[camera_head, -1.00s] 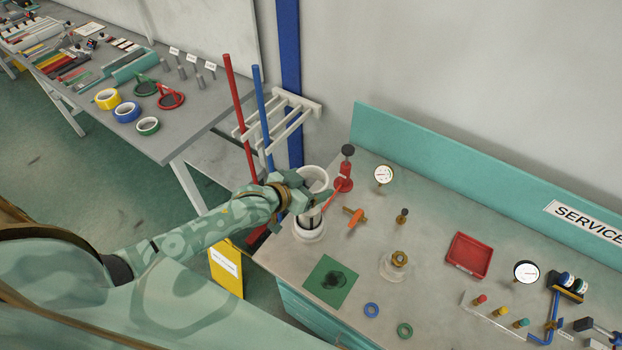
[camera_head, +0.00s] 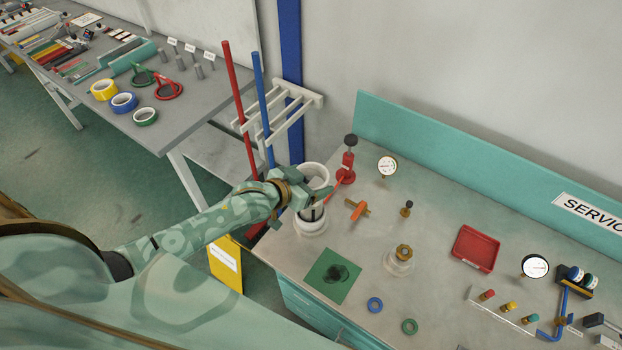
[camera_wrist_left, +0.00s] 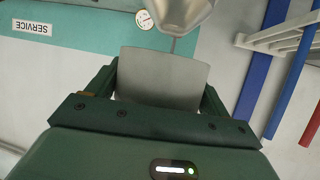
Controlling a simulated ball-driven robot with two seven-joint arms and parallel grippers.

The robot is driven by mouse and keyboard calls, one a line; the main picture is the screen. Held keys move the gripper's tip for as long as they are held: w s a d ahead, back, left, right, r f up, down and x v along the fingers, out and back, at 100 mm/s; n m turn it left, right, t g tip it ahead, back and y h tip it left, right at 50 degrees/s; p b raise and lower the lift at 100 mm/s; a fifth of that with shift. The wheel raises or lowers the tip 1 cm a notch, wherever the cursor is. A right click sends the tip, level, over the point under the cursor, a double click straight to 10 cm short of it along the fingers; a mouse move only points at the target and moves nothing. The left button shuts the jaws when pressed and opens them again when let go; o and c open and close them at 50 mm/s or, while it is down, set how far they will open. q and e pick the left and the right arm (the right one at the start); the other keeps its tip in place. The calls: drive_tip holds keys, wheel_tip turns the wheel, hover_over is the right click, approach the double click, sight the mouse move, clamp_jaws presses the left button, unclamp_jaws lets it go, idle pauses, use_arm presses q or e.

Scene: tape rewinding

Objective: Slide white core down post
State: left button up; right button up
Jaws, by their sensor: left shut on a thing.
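The white core (camera_head: 315,172) shows as a white ring above the round white base (camera_head: 311,228) of a post on the bench. A dark post (camera_head: 313,214) shows between base and gripper. My left gripper (camera_head: 312,195) is at the near side of the core, shut on it, and hides part of it and of the post. In the left wrist view a pale grey curved wall, likely the core (camera_wrist_left: 163,78), sits between the fingers. How far the core sits on the post cannot be told. My right gripper is not in view.
A red valve-like stand (camera_head: 346,168) is close behind the core. An orange handle (camera_head: 358,209), a green mat (camera_head: 332,277) and a red tray (camera_head: 475,248) lie on the bench (camera_head: 430,210). Red and blue rods in a white rack (camera_head: 285,112) stand behind my left arm.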

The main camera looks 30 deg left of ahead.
use_arm(q)
drive_tip(key=o, duration=0.9)
drive_tip(key=shift+o, duration=0.2)
drive_tip(key=p+v, duration=0.1)
drive_tip(key=v, duration=1.5)
drive_tip(key=shift+p, duration=0.35)
drive_tip(key=shift+a, duration=0.1)
